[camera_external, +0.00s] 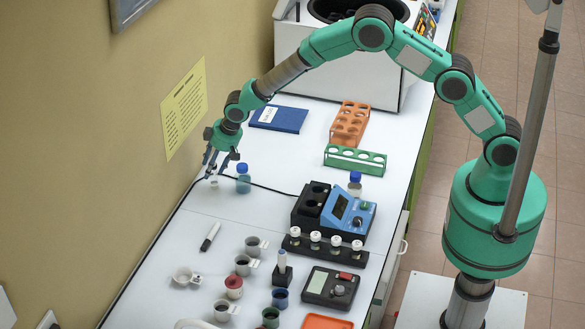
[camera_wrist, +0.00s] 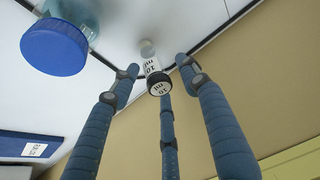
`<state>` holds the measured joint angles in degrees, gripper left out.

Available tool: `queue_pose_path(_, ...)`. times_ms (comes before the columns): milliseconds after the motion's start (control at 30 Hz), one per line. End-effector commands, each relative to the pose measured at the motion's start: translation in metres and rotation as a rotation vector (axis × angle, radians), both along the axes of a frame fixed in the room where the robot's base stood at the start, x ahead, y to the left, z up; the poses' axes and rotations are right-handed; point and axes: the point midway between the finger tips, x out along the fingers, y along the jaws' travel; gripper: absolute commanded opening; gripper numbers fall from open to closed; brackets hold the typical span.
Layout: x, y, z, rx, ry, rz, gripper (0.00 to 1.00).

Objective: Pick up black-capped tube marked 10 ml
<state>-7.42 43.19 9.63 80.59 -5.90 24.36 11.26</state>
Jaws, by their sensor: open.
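The black-capped tube (camera_wrist: 153,67) stands upright in the wrist view, with a white label reading 10 ml and its dark cap facing the camera. In the external view only a small pale part (camera_external: 214,183) shows below the fingers. My gripper (camera_external: 221,163) points down over it near the wall side of the bench. Its three blue-grey fingers (camera_wrist: 158,76) are open and spread around the tube, with gaps visible beside it. I cannot tell exactly how far the fingertips reach down along it.
A blue-capped bottle (camera_external: 243,184) stands close beside the gripper; it also shows in the wrist view (camera_wrist: 55,46). A dark cable (camera_external: 262,186) runs along the bench. A blue folder (camera_external: 279,118), orange rack (camera_external: 350,123) and green rack (camera_external: 354,160) lie farther back. The wall is close on the left.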

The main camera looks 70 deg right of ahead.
Motion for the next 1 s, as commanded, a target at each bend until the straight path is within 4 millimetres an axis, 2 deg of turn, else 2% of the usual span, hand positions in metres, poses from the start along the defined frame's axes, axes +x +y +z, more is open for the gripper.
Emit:
queue_pose_path(433,0.0000,0.0001,0.0004,0.000,0.000,0.000,0.45)
queue_pose_path(467,0.0000,0.0001,0.0005,0.000,0.000,0.000,0.43)
queue_pose_path(600,0.0000,0.0001,0.0005,0.000,0.000,0.000,0.15)
queue_pose_path(633,0.0000,0.0001,0.0005,0.000,0.000,0.000,0.12)
queue_pose_path(1000,0.0001,0.0001,0.0013,0.000,-0.001,0.000,0.12)
